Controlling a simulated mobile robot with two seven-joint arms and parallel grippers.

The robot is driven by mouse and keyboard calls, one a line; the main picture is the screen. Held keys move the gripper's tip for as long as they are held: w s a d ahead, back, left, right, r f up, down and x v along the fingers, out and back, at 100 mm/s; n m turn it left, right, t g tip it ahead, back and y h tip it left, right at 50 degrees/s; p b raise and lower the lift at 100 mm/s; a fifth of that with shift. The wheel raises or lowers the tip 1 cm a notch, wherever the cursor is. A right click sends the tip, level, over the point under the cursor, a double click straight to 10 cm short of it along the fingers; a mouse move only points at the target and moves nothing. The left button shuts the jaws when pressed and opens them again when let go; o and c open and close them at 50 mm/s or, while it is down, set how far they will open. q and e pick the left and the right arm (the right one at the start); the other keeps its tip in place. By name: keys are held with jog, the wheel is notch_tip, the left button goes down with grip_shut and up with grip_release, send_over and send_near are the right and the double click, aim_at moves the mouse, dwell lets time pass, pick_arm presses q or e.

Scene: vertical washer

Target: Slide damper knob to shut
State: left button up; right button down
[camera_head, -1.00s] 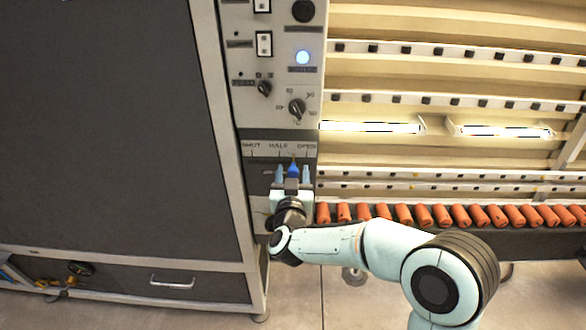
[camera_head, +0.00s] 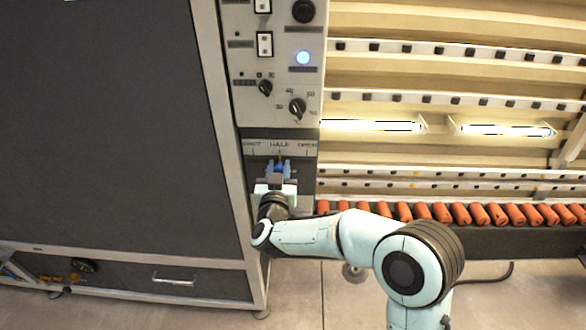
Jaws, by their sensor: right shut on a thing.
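The damper panel (camera_head: 305,181) is a dark plate low on the control column, under a light scale strip (camera_head: 305,147) marked SHUT at left, HALF in the middle and OPEN at right. The blue damper knob (camera_head: 278,169) now stands below HALF. The fingers and wrist hide most of the knob and part of the slot. My left gripper is not in view.
Above the scale are two rotary knobs (camera_head: 297,107), switches and a lit blue button (camera_head: 303,57). A large dark door panel (camera_head: 100,120) fills the left. Orange rollers (camera_head: 462,214) and bright lamps (camera_head: 372,125) lie to the right.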

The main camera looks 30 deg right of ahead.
aim_at(252, 159)
jog(key=w+a, duration=0.1)
jog(key=a, duration=0.1)
jog(key=w+a, duration=0.1)
jog(key=a, duration=0.1)
jog(key=w+a+p, duration=0.1)
jog(key=a, duration=0.1)
jog(key=shift+w+a, duration=0.2)
jog(key=shift+w, duration=0.2)
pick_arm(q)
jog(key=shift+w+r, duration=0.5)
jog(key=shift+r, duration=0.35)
pick_arm(e)
jog(key=c, duration=0.8)
grip_release()
